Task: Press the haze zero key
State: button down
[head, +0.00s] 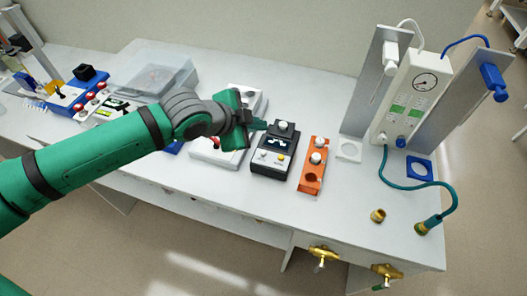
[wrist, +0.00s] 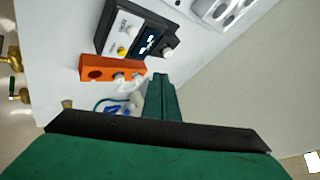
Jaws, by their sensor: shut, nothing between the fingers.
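A dark box-shaped meter (head: 270,167) with a lit display (head: 276,143) stands on the bench. Its front panel has a yellow key (head: 281,157) and a pale key area beside it; the lettering is too small to read surely. The meter also shows in the wrist view (wrist: 108,36), with its yellow key (wrist: 121,51) and a round pale knob (wrist: 167,52). Which key is the haze zero key I cannot tell. My gripper (head: 262,125) is shut and empty, near the meter's back left edge in the head view. Its closed fingers (wrist: 164,80) appear apart from the keys.
An orange block (head: 311,176) with round knobs stands just right of the meter. A white device (head: 213,155) is close on its left, partly behind my arm. A tall gauge unit (head: 408,95) with a hose stands farther right. Bare bench lies in front of the meter.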

send_over(263, 153)
jog(key=f, duration=0.7)
jog(key=shift+s+a, duration=0.3)
jog(key=shift+s, duration=0.05)
jog(key=shift+w+a+f, duration=0.1)
jog(key=shift+w+f, duration=0.05)
jog(key=shift+f, duration=0.7)
jog(key=shift+a, duration=0.1)
jog(key=shift+d, duration=0.25)
dwell(0.4)
jog(key=shift+a+f, duration=0.15)
jog(key=shift+a, duration=0.1)
jog(key=shift+s+f, duration=0.2)
jog(key=shift+f, duration=0.05)
